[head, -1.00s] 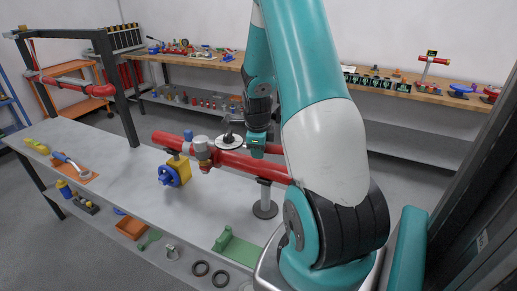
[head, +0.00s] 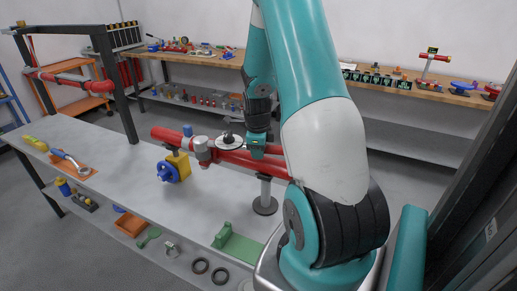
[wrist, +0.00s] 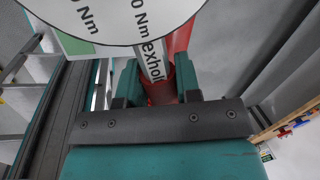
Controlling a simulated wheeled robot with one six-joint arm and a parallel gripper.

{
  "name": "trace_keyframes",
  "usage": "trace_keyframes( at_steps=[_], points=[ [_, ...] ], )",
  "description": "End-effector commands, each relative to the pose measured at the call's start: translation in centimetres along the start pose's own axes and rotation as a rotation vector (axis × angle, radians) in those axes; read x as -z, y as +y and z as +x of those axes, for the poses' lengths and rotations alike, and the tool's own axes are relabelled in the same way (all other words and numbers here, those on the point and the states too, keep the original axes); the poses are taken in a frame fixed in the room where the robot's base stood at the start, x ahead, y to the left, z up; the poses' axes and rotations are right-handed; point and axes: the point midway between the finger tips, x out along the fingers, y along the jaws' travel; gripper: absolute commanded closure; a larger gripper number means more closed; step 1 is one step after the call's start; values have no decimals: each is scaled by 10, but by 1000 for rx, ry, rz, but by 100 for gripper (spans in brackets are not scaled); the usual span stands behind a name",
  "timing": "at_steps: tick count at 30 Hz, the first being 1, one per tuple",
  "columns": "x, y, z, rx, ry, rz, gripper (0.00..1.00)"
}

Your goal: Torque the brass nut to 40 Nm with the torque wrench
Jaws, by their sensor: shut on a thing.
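My gripper (head: 257,151) hangs over the red pipe (head: 166,137) on the grey table. In the wrist view my gripper (wrist: 158,88) is shut on the red grip of the torque wrench (wrist: 162,88). A round white dial plate with "Nm" lettering (wrist: 120,18) covers the top of that view, and the wrench's grey lettered shaft runs under it. The white disc (head: 229,142) also shows left of the gripper in the head view. A grey fitting (head: 202,149) sits on the pipe near the disc. I cannot make out the brass nut or the wrench's seat on it.
A post (head: 265,192) supports the pipe's right part. A blue-handled tool lies on an orange mat (head: 85,173) at the left. The middle of the table is mostly clear.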

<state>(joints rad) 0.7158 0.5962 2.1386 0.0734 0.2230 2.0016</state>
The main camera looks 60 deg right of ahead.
Motion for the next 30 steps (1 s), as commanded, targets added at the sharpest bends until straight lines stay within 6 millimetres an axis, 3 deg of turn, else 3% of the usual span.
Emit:
trace_keyframes(
  at_steps=[30],
  points=[
    [-3,19,-3,4,16,103,100]
  ],
)
